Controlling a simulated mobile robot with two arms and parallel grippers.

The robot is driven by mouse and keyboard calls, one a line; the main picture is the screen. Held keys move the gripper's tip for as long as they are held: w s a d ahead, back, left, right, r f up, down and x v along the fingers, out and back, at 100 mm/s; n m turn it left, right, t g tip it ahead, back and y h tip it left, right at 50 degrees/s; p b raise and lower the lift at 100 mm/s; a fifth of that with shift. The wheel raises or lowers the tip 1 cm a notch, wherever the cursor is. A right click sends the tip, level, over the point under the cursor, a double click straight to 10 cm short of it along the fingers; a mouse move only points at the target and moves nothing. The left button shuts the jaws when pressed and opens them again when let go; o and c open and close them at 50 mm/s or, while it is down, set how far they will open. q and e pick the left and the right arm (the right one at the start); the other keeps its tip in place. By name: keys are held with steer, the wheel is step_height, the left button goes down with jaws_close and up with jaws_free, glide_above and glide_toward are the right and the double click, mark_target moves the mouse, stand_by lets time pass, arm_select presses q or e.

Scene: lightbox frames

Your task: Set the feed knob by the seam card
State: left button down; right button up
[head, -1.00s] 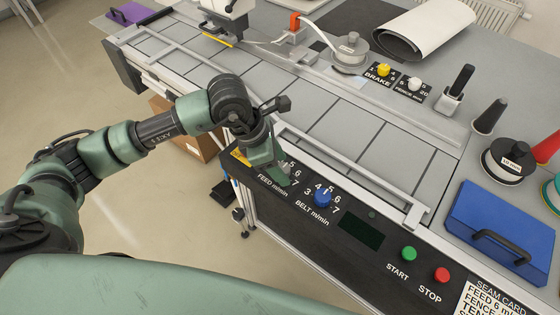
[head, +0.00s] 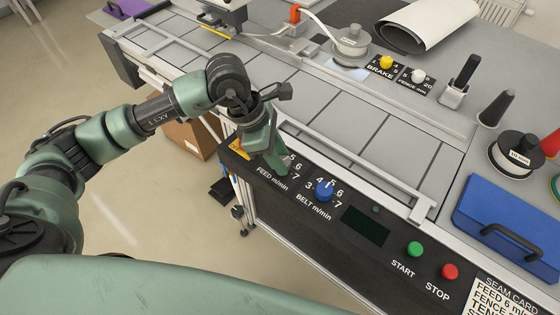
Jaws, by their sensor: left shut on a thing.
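My left gripper (head: 277,169) points down at the feed dial (head: 270,179) on the black front panel and is shut on the feed knob. The gripper's green fingers hide the knob and its pointer; of the dial's numbers, 5, 6 and 7 show partly beside them. The seam card (head: 503,296) is at the bottom right, cut off by the picture's edge; its top line reads FEED 6. My right gripper is not in view.
The blue belt knob (head: 324,191) is just right of my left gripper. Further right are a dark display (head: 366,226), the green start button (head: 414,249) and the red stop button (head: 450,271). A blue case (head: 512,228) sits above the panel.

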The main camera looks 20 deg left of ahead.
arm_select(q)
steer(key=m+g+b, duration=0.1)
steer(key=m+b, duration=0.1)
steer(key=b, duration=0.1)
steer(key=m+b, duration=0.2)
steer(key=b, duration=0.1)
steer(key=shift+w+f+m+g, duration=0.15)
steer(key=shift+w+m+g, duration=0.05)
steer(key=shift+m+g, duration=0.2)
steer(key=shift+r+m+g+b, duration=0.2)
steer(key=shift+m+g+b, duration=0.1)
steer(key=shift+m+b, duration=0.8)
steer(key=c, duration=1)
jaws_free()
steer(key=shift+r, duration=0.1)
steer(key=b+v, duration=0.1)
steer(key=v, duration=0.6)
steer(key=shift+a+r, duration=0.2)
steer(key=shift+r, duration=0.1)
steer(key=shift+f, duration=0.1)
